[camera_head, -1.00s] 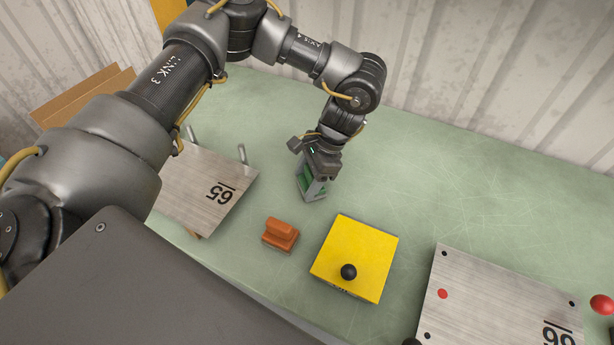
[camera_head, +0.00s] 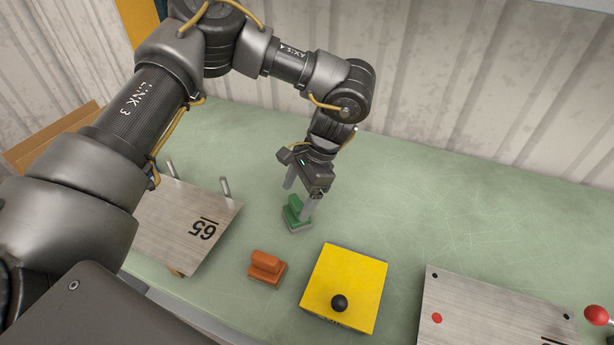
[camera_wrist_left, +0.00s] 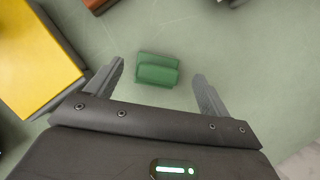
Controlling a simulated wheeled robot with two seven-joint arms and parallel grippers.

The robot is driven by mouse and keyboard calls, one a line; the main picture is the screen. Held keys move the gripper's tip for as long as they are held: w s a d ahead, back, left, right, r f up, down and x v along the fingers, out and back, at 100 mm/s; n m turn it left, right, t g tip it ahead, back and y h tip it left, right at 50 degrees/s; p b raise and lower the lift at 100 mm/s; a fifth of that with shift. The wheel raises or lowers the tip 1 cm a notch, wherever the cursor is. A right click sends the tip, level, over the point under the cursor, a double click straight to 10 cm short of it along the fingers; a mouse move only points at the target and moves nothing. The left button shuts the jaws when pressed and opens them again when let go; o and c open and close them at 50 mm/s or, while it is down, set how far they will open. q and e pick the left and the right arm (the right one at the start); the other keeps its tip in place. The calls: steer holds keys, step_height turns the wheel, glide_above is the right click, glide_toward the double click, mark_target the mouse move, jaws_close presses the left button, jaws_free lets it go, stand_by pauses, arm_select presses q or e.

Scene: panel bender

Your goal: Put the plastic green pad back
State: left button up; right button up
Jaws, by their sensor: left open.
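The green pad (camera_head: 295,213) sits on the green tabletop, behind the orange pad and left of the yellow block. My left gripper (camera_head: 298,200) is open above and around the pad, one finger to each side of it in the head view. In the left wrist view the green pad (camera_wrist_left: 157,70) lies between and slightly beyond the two spread fingers (camera_wrist_left: 161,84), with a clear gap on both sides. My right gripper is not in view.
An orange pad (camera_head: 266,268) and a yellow block with a black knob (camera_head: 352,276) stand in front. A metal plate marked 65 (camera_head: 180,225) lies left, with upright pins. Another metal plate (camera_head: 485,310) lies right. The table's back right is clear.

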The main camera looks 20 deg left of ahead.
arm_select(q)
steer(key=v, duration=0.7)
steer(key=shift+r+b, duration=0.25)
steer(key=shift+b, duration=0.15)
steer(key=shift+d, duration=0.1)
steer(key=shift+d+f, duration=0.1)
